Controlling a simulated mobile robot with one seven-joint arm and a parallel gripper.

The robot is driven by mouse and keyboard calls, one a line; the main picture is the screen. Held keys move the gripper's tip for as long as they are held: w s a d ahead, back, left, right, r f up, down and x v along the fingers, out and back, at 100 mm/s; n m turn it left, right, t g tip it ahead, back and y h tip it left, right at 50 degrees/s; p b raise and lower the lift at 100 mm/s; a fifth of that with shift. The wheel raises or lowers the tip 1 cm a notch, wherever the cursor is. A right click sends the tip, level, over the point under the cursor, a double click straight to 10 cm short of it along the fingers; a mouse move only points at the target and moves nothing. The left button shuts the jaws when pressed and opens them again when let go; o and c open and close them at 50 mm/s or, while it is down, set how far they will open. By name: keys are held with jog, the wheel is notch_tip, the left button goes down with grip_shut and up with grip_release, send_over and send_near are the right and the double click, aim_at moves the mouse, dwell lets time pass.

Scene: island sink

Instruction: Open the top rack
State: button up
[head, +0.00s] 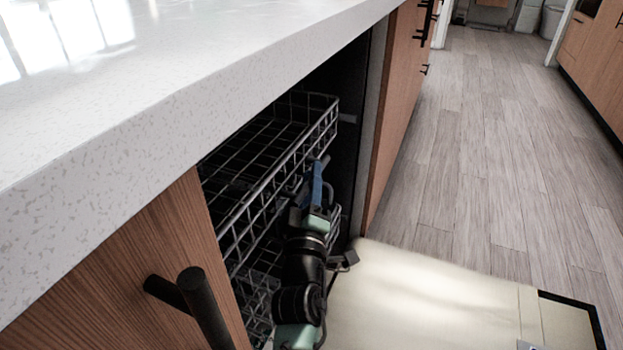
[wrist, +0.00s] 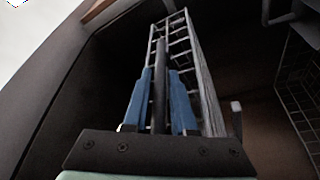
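The dishwasher's top rack (head: 262,165) is a grey wire basket under the counter, in the open dishwasher. It also shows in the wrist view (wrist: 205,85), beyond my fingertips. My gripper (head: 318,178) has blue fingers and is at the rack's front side. In the wrist view my gripper (wrist: 160,80) has its fingers close on both sides of a dark rack bar (wrist: 159,60); the bar fills the narrow gap between them. The exact contact is hard to see in the head view, where my arm hides part of the rack's front.
The lower rack (head: 258,300) sits below. The dishwasher door (head: 430,300) lies open and flat under my arm. A white countertop (head: 150,110) overhangs the opening. A wooden cabinet with a black handle (head: 205,305) is at the near left. The wooden floor (head: 480,150) is clear.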

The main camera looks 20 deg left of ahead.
grip_shut()
dwell(1.2)
